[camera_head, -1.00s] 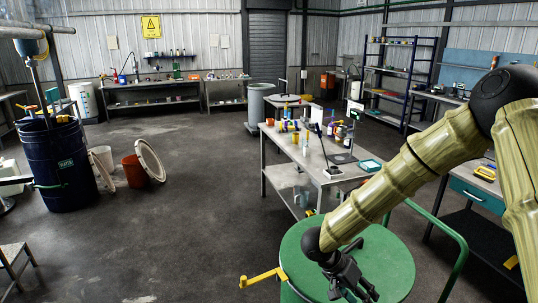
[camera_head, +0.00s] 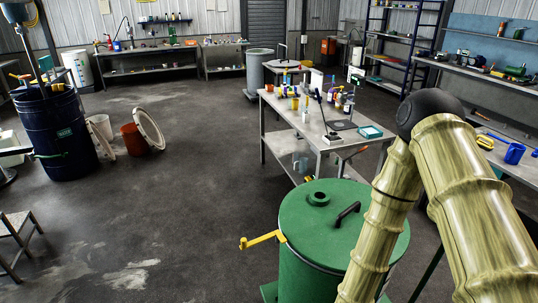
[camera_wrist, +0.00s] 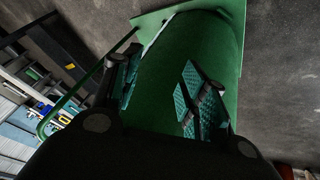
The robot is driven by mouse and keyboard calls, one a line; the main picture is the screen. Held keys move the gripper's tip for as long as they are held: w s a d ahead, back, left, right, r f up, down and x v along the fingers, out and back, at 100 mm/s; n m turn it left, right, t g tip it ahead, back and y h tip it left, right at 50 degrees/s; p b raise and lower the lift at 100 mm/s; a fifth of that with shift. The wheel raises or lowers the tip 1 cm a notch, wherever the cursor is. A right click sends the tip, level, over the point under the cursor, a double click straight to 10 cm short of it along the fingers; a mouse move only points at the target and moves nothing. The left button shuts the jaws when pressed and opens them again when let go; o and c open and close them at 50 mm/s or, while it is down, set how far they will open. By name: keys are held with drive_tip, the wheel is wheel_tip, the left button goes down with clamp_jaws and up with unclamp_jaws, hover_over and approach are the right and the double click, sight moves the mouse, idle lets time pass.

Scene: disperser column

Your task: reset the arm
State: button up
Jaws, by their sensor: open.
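My arm, with bamboo-patterned links, is folded at the right of the head view, its lower link running down out of the bottom edge. My gripper is outside the head view. In the wrist view my gripper (camera_wrist: 158,90) is open, with its two teal-padded fingers apart and nothing between them. Beyond the fingers is the green drum (camera_wrist: 190,65), which stands beside my arm in the head view (camera_head: 315,272). The drum has a green lid (camera_head: 318,222) with a black handle and a yellow lever (camera_head: 262,240) at its left side.
A metal table (camera_head: 330,145) with bottles and small items stands behind the drum. A workbench with a blue cup (camera_head: 514,153) is at the right. The floor at centre left is clear.

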drive_tip(key=s+a+f+n+g+y, duration=0.1)
drive_tip(key=s+a+f+g+y, duration=0.15)
drive_tip(key=s, duration=0.85)
drive_tip(key=s+a+f+n+g+y, duration=0.1)
drive_tip(key=s+f+n+g+y, duration=0.15)
drive_tip(key=s, duration=0.85)
wheel_tip(320, 180, down, 7)
drive_tip(key=t+b, duration=0.1)
drive_tip(key=b, duration=0.5)
drive_tip(key=shift+w+f+m+h+b, duration=0.2)
drive_tip(key=shift+w+m+h+b, duration=0.1)
drive_tip(key=shift+m+b, duration=0.1)
drive_tip(key=shift+d, duration=0.1)
